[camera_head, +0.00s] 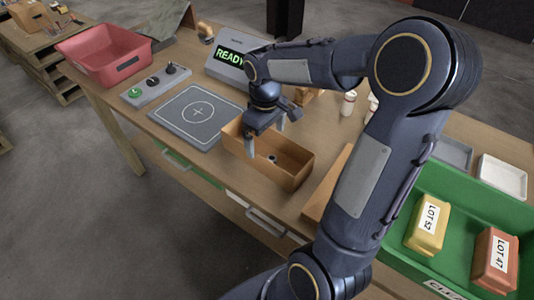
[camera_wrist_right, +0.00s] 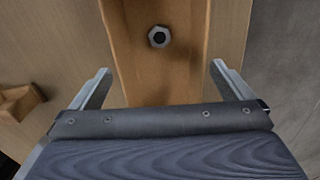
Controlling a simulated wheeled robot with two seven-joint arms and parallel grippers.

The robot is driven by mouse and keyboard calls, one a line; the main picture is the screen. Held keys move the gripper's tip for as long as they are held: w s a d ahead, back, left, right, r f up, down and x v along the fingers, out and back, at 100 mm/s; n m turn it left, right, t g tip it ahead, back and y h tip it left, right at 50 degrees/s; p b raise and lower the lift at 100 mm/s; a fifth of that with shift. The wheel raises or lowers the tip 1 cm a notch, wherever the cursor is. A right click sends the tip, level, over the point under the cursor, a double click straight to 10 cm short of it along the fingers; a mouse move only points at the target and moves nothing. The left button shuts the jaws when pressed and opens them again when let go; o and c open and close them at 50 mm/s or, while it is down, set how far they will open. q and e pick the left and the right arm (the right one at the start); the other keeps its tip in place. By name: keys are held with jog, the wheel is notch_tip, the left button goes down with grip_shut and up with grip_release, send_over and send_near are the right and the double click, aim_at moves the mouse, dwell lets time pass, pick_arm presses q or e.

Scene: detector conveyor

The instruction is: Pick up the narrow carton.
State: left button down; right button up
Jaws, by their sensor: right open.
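The narrow carton (camera_head: 293,156) is an open-topped brown box on the wooden table, under my right gripper (camera_head: 266,138). A small dark-centred hex nut (camera_head: 272,158) lies on its floor. In the right wrist view the carton (camera_wrist_right: 128,45) runs up the picture between the two fingers of my right gripper (camera_wrist_right: 160,70), with the nut (camera_wrist_right: 159,37) ahead of them. The gripper is open, one finger on each long side of the carton. I cannot tell whether either finger touches it. My left gripper is not in view.
A grey pad (camera_head: 178,130) with a cross mark lies left of the carton; a display reading READY (camera_head: 230,55) stands behind. A red bin (camera_head: 104,62) is at far left. A green crate (camera_head: 395,222) with lot-labelled boxes is at right. A white bottle (camera_head: 348,103) stands behind my arm.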

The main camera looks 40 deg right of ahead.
aim_at(266, 148)
notch_tip(266, 148, down, 5)
jog(key=shift+s+r, duration=0.1)
jog(key=shift+s, duration=0.05)
jog(key=c, duration=0.9)
jog(key=shift+o, duration=0.2)
jog(key=shift+r, duration=0.1)
